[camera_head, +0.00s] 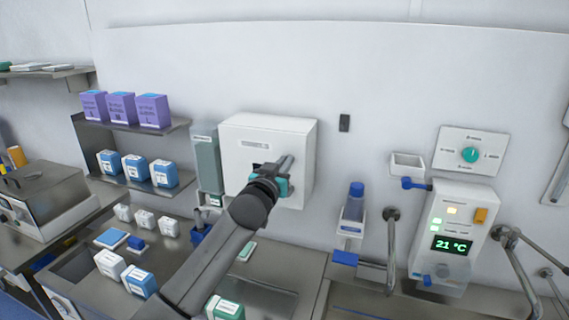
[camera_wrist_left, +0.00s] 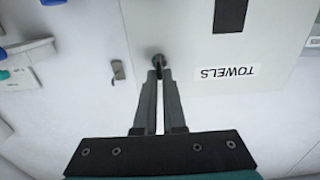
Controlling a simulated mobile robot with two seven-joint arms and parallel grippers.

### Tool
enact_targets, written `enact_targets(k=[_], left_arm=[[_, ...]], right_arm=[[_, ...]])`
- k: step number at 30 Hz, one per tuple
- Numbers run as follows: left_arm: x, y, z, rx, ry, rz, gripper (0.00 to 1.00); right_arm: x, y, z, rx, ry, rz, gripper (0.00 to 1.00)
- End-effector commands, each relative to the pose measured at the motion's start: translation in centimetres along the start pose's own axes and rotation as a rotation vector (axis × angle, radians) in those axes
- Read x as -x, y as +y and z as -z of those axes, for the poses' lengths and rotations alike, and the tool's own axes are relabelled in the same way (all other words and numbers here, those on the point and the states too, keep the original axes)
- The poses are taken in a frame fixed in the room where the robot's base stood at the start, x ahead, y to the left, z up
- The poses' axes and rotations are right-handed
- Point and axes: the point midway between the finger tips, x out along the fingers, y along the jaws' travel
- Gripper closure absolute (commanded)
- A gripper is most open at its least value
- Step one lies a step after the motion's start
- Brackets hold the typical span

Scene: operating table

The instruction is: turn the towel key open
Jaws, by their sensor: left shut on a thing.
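The white towel dispenser (camera_head: 240,130) hangs on the wall in the head view; its face with an upside-down "TOWELS" label (camera_wrist_left: 226,73) fills the upper right of the left wrist view. A round metal lock (camera_wrist_left: 158,60) sits on that face near its edge. My left gripper (camera_wrist_left: 160,88) is at the lock, its two dark fingers close together and shut on the towel key, which is mostly hidden between them. The key's turn angle cannot be told. In the head view my left gripper (camera_head: 270,176) covers the lock and key. My right gripper is not in view.
A grey-green dispenser (camera_head: 206,160) hangs just left of the towel box. Shelves with purple boxes (camera_head: 121,108) are further left. A blue-capped bottle (camera_head: 355,197) and a wall unit reading 21 °C (camera_head: 464,215) are to the right. A steel counter (camera_head: 285,270) runs below.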

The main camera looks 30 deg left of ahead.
Motion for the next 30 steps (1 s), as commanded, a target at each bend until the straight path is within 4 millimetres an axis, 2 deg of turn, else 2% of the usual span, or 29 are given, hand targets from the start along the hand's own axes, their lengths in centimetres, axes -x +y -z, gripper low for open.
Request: enact_targets(k=[11, 30], left_arm=[[0.0, -0.1, 0.0, 0.124, -0.002, 0.001, 1.00], [0.0, -0.7, -0.3, 0.705, 0.000, 0.001, 1.00]], right_arm=[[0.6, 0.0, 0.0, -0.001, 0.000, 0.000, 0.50], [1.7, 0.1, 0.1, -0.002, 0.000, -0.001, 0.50]])
